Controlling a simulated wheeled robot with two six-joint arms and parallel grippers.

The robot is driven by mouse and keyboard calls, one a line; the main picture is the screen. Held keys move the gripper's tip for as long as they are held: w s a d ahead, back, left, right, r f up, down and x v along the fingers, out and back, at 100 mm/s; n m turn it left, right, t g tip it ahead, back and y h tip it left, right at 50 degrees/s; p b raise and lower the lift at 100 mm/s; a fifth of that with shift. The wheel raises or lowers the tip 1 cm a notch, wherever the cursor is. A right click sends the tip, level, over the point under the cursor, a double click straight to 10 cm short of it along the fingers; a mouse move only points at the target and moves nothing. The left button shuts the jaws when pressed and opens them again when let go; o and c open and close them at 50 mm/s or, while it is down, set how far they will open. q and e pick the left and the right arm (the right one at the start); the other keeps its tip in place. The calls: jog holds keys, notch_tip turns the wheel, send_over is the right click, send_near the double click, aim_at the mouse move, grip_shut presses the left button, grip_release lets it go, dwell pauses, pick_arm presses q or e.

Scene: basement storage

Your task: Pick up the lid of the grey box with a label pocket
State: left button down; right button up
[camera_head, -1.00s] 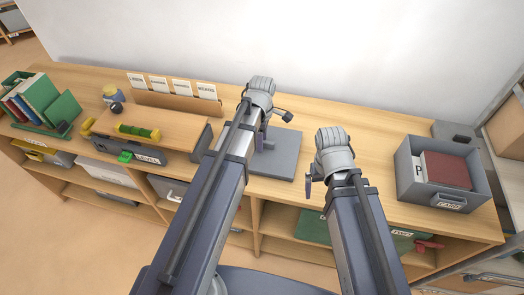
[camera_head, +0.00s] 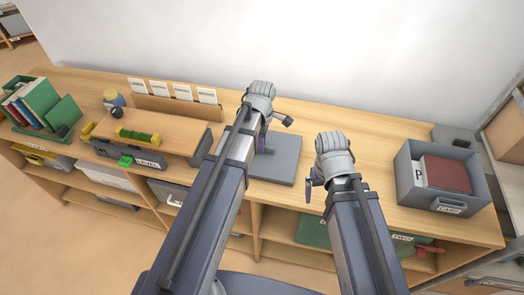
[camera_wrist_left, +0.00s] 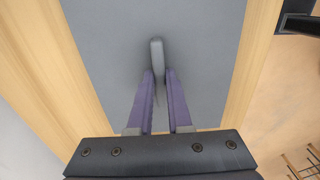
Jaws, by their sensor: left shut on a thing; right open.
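The lid (camera_head: 283,164) is a flat grey plate on the wooden worktop, in the middle of the head view. My left gripper (camera_head: 264,146) is above it. In the left wrist view the lid (camera_wrist_left: 205,60) fills the middle, and the left gripper (camera_wrist_left: 159,75) is shut on its upright grey handle (camera_wrist_left: 157,50). The lid looks level; I cannot tell any gap beneath it. The open grey box with the label pocket (camera_head: 408,185) stands at the right, its label reading CARD. My right gripper (camera_head: 309,188) is open and empty near the front edge, between lid and box.
A red book (camera_head: 447,173) sits in the box. A wooden board (camera_head: 165,129) with yellow and green items lies left of the lid, and a card rack (camera_head: 180,103) stands behind it. A green book holder (camera_head: 35,128) is at the far left. Worktop behind the right gripper is clear.

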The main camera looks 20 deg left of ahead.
pick_arm(q)
jog(key=shift+r, duration=0.15)
pick_arm(e)
jog(key=shift+r, duration=0.15)
pick_arm(q)
notch_tip(320, 180, up, 10)
jog(key=p, duration=1)
pick_arm(e)
notch_tip(320, 180, up, 10)
jog(key=shift+f, duration=0.2)
